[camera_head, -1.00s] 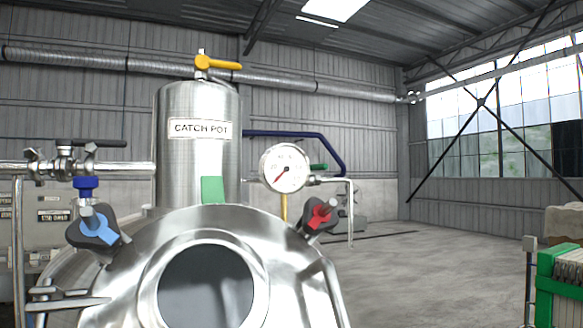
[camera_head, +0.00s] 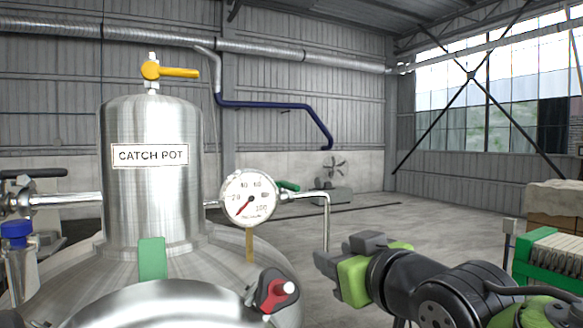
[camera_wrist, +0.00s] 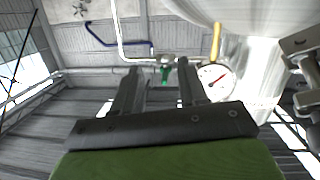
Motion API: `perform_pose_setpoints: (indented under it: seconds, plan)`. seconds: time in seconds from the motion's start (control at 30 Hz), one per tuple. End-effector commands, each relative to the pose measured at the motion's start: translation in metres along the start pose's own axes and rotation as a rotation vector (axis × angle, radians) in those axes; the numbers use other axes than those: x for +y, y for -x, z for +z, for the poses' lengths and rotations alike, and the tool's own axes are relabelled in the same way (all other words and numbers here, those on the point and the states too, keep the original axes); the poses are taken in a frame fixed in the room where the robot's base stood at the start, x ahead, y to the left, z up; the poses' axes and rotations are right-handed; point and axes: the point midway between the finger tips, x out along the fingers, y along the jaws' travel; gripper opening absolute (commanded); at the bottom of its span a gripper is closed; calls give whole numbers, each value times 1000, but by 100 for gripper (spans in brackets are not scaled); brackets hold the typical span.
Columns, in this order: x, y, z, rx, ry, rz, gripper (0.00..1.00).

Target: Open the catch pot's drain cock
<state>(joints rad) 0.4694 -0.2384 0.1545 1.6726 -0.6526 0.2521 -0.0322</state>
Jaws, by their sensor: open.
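The steel catch pot (camera_head: 150,205) stands at left in the head view, with its label on the front. A thin pipe runs from its right side past the gauge, then bends down on the right (camera_head: 326,225). A cock with a green lever (camera_head: 288,186) sits on this pipe, just right of the gauge; the lever slants up to the left. My gripper (camera_head: 346,252) is open and empty, below and right of the cock and apart from it. In the wrist view the green lever (camera_wrist: 165,73) shows between the fingertips (camera_wrist: 157,80), beyond them.
The round gauge (camera_head: 249,195) stands close left of the cock. A yellow lever (camera_head: 172,71) tops the pot. A red-and-black clamp knob (camera_head: 277,290) sits on the vessel lid (camera_head: 165,305). A green crate (camera_head: 548,270) stands at right. The floor behind my arm is open.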

Motion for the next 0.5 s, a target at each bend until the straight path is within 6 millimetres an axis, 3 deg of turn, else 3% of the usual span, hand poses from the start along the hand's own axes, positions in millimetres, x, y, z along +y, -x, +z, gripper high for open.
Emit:
perform_pose_setpoints:
  seconds: [0.03, 0.13, 0.27, 0.5]
  plan:
    - [12, -2, -41, 64, 20, -14, 42]
    - [18, -3, -75, 156, 51, -46, 42]
    - [17, -10, -82, 182, 59, -58, 42]
    - [13, -62, -91, 179, 55, -62, 42]
